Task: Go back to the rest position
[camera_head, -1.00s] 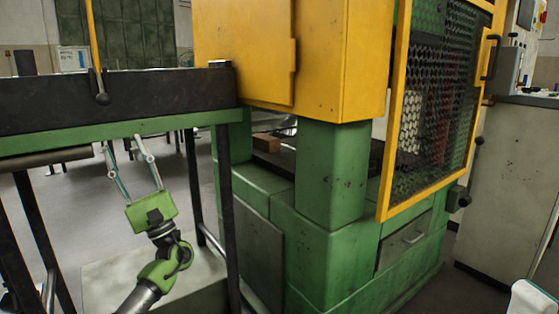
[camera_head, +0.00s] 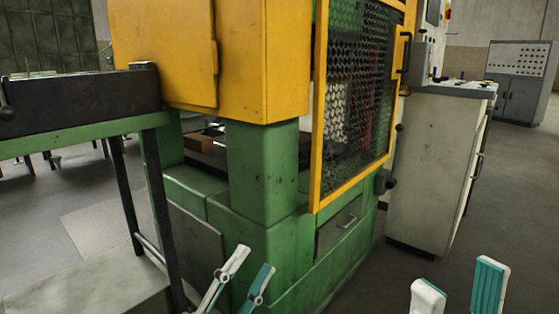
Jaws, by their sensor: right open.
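My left gripper (camera_head: 254,259) shows at the bottom centre, in front of the green base of the machine. Its two white and teal fingers stand apart with nothing seen between them. My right gripper (camera_head: 459,272) is at the bottom right, over the grey floor. Its fingertips are wide apart and empty. The palms of both grippers and both arms are below the picture edge.
The green and yellow machine (camera_head: 265,175) fills the middle, with a mesh door (camera_head: 350,115) and a brown block (camera_head: 198,143) inside. A grey cabinet (camera_head: 430,170) stands right.

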